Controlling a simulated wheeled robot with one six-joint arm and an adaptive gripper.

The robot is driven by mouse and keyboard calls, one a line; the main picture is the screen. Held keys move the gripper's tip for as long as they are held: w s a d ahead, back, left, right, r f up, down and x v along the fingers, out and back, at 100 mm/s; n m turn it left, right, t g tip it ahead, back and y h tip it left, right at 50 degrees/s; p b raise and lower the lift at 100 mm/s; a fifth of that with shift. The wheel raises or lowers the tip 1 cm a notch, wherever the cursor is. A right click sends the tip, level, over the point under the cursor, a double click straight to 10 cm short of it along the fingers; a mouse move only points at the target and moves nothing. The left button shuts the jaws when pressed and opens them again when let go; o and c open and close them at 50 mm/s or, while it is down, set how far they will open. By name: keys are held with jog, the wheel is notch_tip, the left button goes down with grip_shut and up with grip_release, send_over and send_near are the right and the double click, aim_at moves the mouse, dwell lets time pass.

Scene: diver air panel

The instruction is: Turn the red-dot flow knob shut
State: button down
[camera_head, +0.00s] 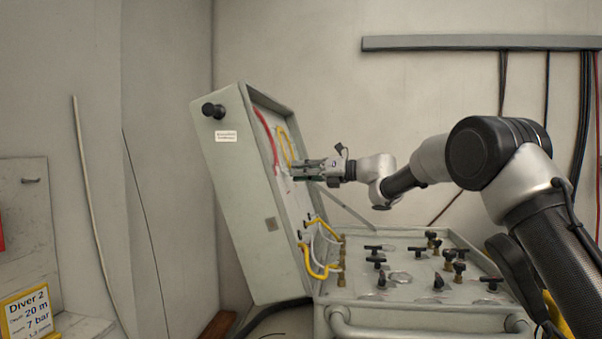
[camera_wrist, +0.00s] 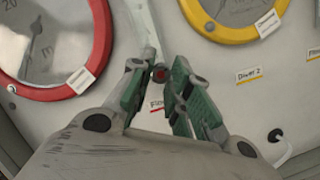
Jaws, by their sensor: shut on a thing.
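The red-dot flow knob (camera_wrist: 159,75) shows in the wrist view as a small dark knob with a red centre on the pale panel face. My gripper (camera_wrist: 160,85) is shut on it, with a green-padded fingertip on each side. The knob's body is partly hidden by the fingertips. In the head view my gripper (camera_head: 297,172) reaches into the tilted lid of the panel case (camera_head: 238,215), and the knob is hidden there.
A red-rimmed gauge (camera_wrist: 98,75) is left of my gripper and a yellow-rimmed gauge (camera_wrist: 225,32) is at upper right. Below in the head view, the lower panel (camera_head: 405,280) carries several black-handled valves and yellow hoses.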

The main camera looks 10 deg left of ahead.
jog(key=m, duration=0.3)
jog(key=m+t+h, duration=0.1)
jog(key=m, duration=0.2)
jog(key=shift+s+r+m+h, duration=0.1)
jog(key=shift+r+m+h, duration=0.05)
jog(key=shift+m+h, duration=0.15)
jog(key=shift+t, duration=0.4)
jog(key=c, duration=1.3)
grip_release()
jog(key=v, duration=1.2)
